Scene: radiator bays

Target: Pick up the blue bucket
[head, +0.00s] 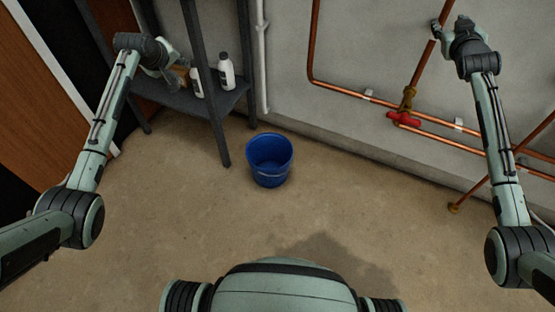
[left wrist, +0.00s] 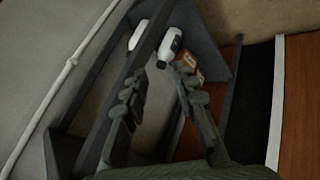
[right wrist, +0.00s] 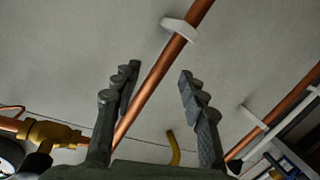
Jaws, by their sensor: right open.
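The blue bucket (head: 270,161) stands upright on the concrete floor in the head view, just right of the shelf's front leg. Its open top faces up and it looks empty. My left gripper (head: 176,74) is up and to the left of the bucket, in front of the shelf. In the left wrist view its fingers (left wrist: 160,73) are apart with nothing between them. My right gripper (head: 438,28) is far up and to the right, by the wall pipes. In the right wrist view its fingers (right wrist: 158,70) are apart. The bucket shows in neither wrist view.
A dark shelf (head: 222,103) holds white bottles (head: 226,71) and a brownish item. Copper pipes (head: 340,88) with a red valve handle (head: 403,119) run along the grey wall. A white pipe (head: 262,60) stands behind the bucket. The floor (head: 190,230) before the bucket is clear.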

